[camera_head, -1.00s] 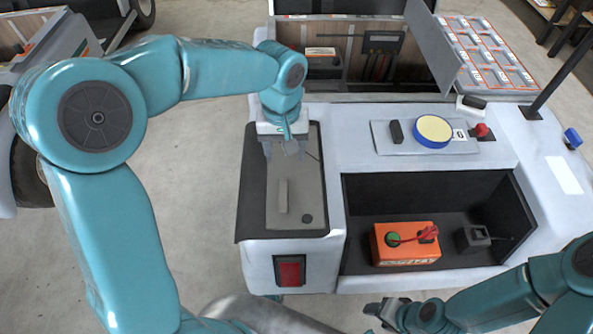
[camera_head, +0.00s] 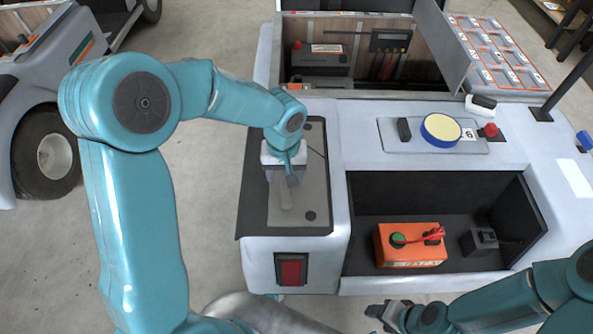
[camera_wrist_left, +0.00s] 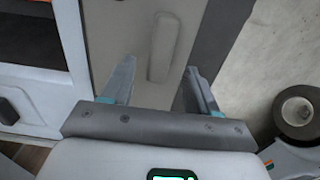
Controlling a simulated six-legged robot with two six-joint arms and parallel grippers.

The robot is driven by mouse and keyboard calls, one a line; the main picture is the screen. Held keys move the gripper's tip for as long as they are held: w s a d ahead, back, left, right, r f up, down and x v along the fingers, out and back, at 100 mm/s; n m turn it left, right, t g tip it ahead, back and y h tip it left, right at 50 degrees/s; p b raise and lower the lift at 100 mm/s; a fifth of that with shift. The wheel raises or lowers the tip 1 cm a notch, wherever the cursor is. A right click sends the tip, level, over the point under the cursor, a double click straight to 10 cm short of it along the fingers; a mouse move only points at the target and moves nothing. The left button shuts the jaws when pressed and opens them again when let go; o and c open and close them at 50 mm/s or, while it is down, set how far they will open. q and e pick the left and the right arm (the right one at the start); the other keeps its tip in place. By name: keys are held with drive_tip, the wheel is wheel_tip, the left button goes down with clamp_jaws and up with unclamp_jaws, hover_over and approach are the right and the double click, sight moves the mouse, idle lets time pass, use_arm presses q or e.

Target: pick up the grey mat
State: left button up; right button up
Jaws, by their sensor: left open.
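The grey mat (camera_head: 314,188) lies flat on the dark left section of the cart top. A raised bar like a handle (camera_head: 286,198) and a small dark round spot (camera_head: 310,216) show on it. My left gripper (camera_head: 287,182) points down over the mat and hides part of it. In the left wrist view the open left gripper (camera_wrist_left: 162,80) has its fingers apart, with the bar (camera_wrist_left: 163,47) between and ahead of them; the mat (camera_wrist_left: 112,30) shows around it. I cannot tell whether the fingers touch the mat. My right gripper (camera_head: 388,313) is low at the bottom, its jaws unclear.
Right of the mat is an open recess (camera_head: 360,225) with an orange box (camera_head: 408,254) and a small black device (camera_head: 482,241). A panel behind it holds a yellow-topped blue disc (camera_head: 441,129) and a red button (camera_head: 490,130). A red switch (camera_head: 290,270) sits on the cart's front.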

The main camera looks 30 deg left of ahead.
use_arm(q)
wheel_tip(320, 180, down, 3)
drive_tip(key=shift+f, duration=0.15)
drive_tip(key=shift+w, duration=0.1)
clamp_jaws()
